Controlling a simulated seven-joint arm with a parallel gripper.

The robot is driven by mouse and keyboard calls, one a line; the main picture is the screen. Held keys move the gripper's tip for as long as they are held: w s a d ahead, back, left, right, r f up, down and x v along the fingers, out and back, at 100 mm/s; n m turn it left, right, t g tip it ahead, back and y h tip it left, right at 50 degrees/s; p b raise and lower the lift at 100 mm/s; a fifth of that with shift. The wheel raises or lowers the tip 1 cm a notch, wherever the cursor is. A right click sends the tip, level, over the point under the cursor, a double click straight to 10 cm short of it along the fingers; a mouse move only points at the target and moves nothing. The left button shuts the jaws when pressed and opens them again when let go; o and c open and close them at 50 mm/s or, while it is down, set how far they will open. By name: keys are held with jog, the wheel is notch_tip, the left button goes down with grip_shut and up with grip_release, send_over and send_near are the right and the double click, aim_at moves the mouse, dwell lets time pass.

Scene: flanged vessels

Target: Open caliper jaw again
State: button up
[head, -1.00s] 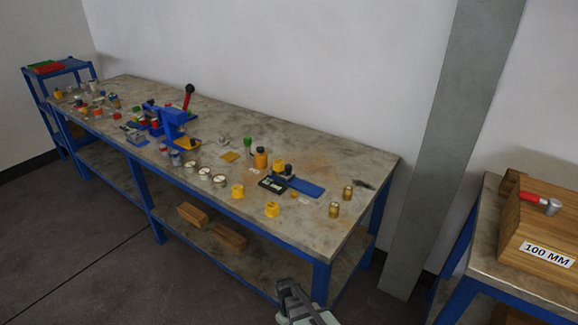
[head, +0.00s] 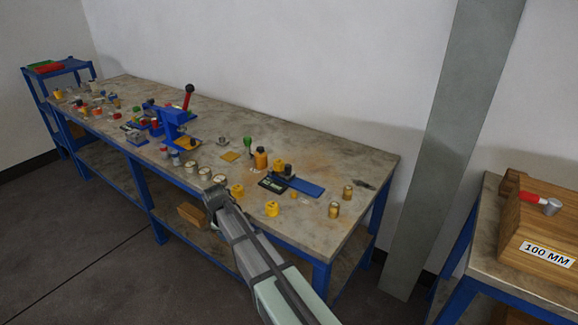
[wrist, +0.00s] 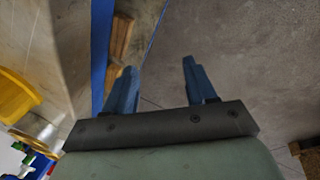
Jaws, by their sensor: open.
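What looks like the caliper lies near the right end of the long bench: a blue bar (head: 303,187) with a dark display block (head: 272,183) at its left end. Its jaw is too small to make out. My gripper (head: 213,190) is at the bench's front edge, left of the caliper and apart from it. The wrist view shows my gripper (wrist: 158,85) with two blue fingers spread and nothing between them. The caliper is not recognisable in that view.
Yellow knobs (head: 272,208) and brass cylinders (head: 334,210) stand around the caliper. White round gauges (head: 205,173) sit just beyond my gripper. A second bench (head: 490,250) is at right.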

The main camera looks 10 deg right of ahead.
jog(key=w+a+r+t, duration=0.1)
jog(key=w+a+r, duration=0.25)
jog(key=r, duration=0.45)
jog(key=m+y, duration=0.2)
jog(key=m, duration=1)
send_near(289, 166)
jog(key=x, duration=0.9)
jog(key=shift+w+a, duration=0.1)
jog(key=shift+a, duration=0.05)
jog(key=shift+c, duration=0.3)
jog(key=shift+n, duration=0.3)
grip_shut()
